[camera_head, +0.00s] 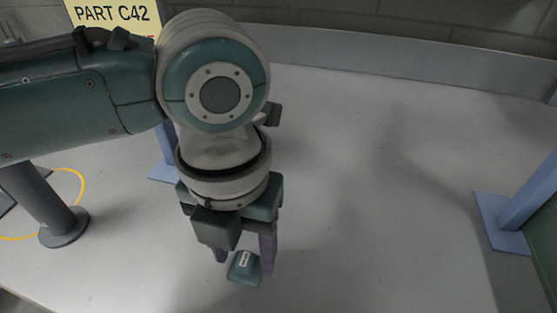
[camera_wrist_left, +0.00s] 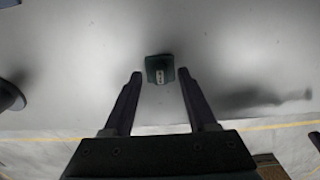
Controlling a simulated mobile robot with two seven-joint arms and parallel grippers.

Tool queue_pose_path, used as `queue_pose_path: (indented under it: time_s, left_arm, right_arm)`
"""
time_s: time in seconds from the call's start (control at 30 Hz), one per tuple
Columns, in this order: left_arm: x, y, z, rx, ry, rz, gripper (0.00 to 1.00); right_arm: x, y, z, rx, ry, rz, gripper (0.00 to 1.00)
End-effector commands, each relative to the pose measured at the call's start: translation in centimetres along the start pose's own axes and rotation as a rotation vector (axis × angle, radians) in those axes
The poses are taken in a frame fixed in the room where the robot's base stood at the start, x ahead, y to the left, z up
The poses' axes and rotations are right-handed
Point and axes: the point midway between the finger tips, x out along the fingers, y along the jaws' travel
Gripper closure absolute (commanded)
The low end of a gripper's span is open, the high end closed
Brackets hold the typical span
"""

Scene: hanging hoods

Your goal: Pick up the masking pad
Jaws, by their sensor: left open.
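The masking pad (camera_head: 243,268) is a small dark green block with a white label on top. It lies on the grey floor or table surface below my left gripper (camera_head: 243,254). In the left wrist view the pad (camera_wrist_left: 160,69) sits just beyond the fingertips, centred between them. My left gripper (camera_wrist_left: 160,74) is open and empty, its two dark purple fingers on either side of the line to the pad. In the head view the pad shows just below the fingers. I cannot tell the height of the fingertips above it. My right gripper is not in view.
A blue post foot (camera_head: 503,223) stands at right and another (camera_head: 165,172) behind my arm. A dark round-based post (camera_head: 63,227) stands at left near a yellow floor line. The grey surface right of the gripper is clear.

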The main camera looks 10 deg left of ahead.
Motion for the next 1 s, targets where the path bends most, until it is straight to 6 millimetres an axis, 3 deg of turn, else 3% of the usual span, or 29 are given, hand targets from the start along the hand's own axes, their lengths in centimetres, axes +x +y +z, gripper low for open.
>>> queue_pose_path:
  time_s: [0.27, 0.77, 1.0]
  left_arm:
    - [0.48, -0.02, 0.01, 0.002, -0.002, -0.001, 0.43]
    - [0.45, 0.01, 0.02, 0.001, -0.002, 0.0, 0.98]
    - [0.44, 0.01, 0.02, 0.001, -0.002, 0.0, 1.0]
  right_arm:
    - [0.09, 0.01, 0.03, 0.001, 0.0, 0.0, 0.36]
    - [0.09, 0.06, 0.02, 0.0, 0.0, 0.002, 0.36]
    - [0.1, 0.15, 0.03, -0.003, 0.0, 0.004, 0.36]
